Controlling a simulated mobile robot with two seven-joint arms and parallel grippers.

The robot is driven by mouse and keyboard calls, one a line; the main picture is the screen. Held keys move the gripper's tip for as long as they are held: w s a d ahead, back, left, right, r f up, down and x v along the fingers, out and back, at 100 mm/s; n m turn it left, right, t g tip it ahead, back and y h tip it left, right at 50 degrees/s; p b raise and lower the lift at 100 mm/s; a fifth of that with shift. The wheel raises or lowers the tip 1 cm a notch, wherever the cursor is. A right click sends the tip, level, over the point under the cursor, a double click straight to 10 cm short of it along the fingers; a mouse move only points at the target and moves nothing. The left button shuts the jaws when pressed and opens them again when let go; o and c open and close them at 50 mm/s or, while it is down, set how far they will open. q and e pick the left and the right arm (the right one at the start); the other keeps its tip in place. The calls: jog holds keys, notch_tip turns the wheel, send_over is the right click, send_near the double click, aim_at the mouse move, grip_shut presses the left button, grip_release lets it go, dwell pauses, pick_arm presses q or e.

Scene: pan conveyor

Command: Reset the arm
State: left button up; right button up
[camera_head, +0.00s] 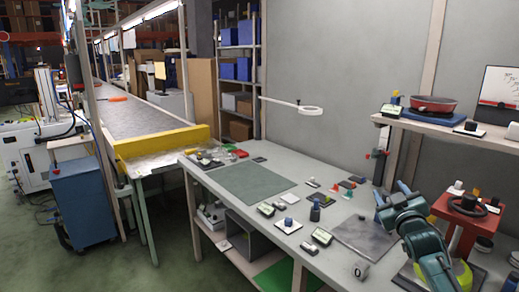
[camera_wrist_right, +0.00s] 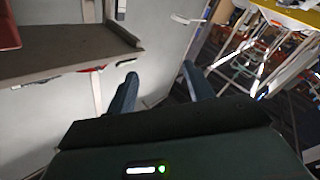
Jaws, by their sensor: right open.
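My right gripper (camera_head: 390,190) is over the right part of the workbench in the head view, with its two blue fingers apart and nothing between them. The right wrist view shows the same open fingers (camera_wrist_right: 160,73) with empty space between them. My right arm comes in from the lower right. My left gripper and arm are not in the head view.
The workbench (camera_head: 225,205) has a green mat (camera_head: 252,183), a grey plate (camera_head: 360,237) and several small items. A red pan (camera_head: 433,104) stands on the wall shelf (camera_head: 470,133). A red stand (camera_head: 462,225) is right of my gripper. The conveyor (camera_head: 140,118) runs back left.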

jog(key=s+a+f+g+y, duration=0.1)
jog(key=s+a+f+g, duration=0.1)
jog(key=s+a+f, duration=0.7)
jog(key=s+a+f+g+y, duration=0.25)
jog(key=s+f, duration=0.45)
jog(key=f, duration=0.6)
jog(key=s+a+f+g, duration=0.1)
jog(key=s+a+f, duration=0.1)
jog(key=s, duration=0.6)
jog(key=s+a+f+m+g+y, duration=0.1)
jog(key=s+a+f, duration=0.1)
jog(key=s+a, duration=0.2)
jog(key=s+a+f+g, duration=0.1)
jog(key=s+a+f, duration=0.2)
jog(key=s, duration=0.8)
jog(key=shift+s+a+m+g, duration=0.15)
jog(key=shift+s+m+g, duration=0.15)
jog(key=shift+m+g, duration=0.1)
jog(key=shift+y, duration=0.25)
